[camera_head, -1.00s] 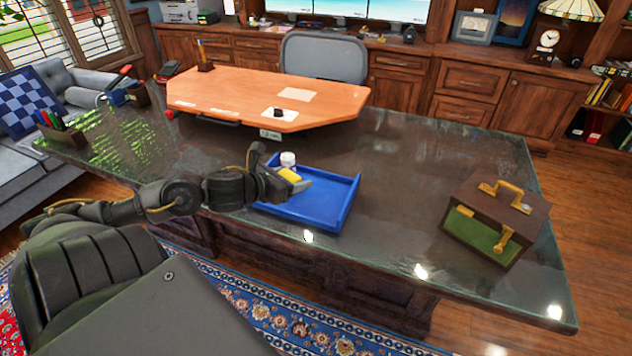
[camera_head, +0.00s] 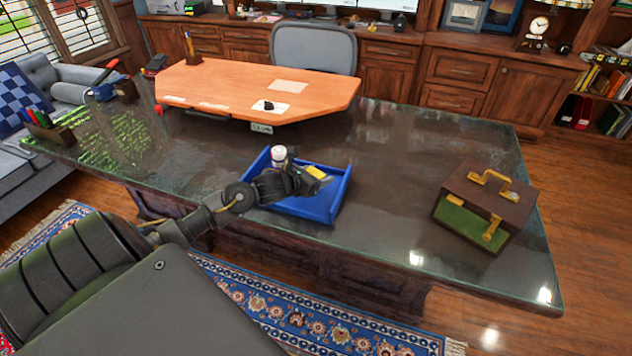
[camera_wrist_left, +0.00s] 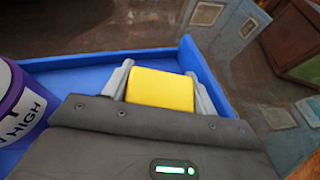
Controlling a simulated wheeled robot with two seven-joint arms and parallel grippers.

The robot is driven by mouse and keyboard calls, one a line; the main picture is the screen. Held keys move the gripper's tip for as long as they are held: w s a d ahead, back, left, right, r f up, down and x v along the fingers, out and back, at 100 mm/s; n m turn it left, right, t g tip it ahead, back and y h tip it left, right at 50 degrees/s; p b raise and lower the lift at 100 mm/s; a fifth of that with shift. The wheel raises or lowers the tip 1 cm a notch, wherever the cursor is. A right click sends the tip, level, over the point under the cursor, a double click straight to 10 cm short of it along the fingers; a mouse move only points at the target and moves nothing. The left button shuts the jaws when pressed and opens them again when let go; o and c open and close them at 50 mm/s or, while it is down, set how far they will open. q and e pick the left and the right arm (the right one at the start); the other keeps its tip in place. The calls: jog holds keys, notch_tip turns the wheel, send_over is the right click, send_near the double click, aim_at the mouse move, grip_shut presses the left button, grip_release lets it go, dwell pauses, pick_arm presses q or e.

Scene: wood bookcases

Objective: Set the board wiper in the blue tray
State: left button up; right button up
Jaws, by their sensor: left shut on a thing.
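The blue tray (camera_head: 325,211) lies on the dark glass-topped desk, near its front edge. My left gripper (camera_head: 312,176) is over the tray and shut on the yellow board wiper (camera_head: 317,172). In the left wrist view the wiper (camera_wrist_left: 160,89) sits between the two grey fingers, with the blue tray (camera_wrist_left: 75,62) around and below it. Whether the wiper touches the tray floor cannot be told. A white bottle (camera_head: 279,155) stands at the tray's back left. It shows in the left wrist view as a purple and white labelled bottle (camera_wrist_left: 20,105). My right gripper is not in view.
A brown and green case (camera_head: 486,208) with brass handles stands on the desk to the right. An orange raised desktop (camera_head: 235,90) is at the back. A pen holder (camera_head: 50,130) is at the far left. The desk between tray and case is clear.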

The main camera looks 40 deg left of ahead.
pick_arm(q)
notch_tip(320, 180, down, 3)
jog(key=shift+r+p, duration=0.2)
jog(key=shift+p, duration=0.2)
jog(key=shift+f, duration=0.35)
jog(key=shift+f+b, duration=0.2)
jog(key=shift+b, duration=0.1)
jog(key=o, duration=0.9)
jog(key=shift+r, duration=0.1)
jog(key=shift+o, duration=0.2)
jog(key=shift+r, duration=0.15)
jog(key=v, duration=1.1)
jog(key=shift+s+r, duration=0.1)
jog(key=shift+s, duration=0.1)
jog(key=shift+s+r, duration=0.15)
jog(key=shift+s, duration=0.05)
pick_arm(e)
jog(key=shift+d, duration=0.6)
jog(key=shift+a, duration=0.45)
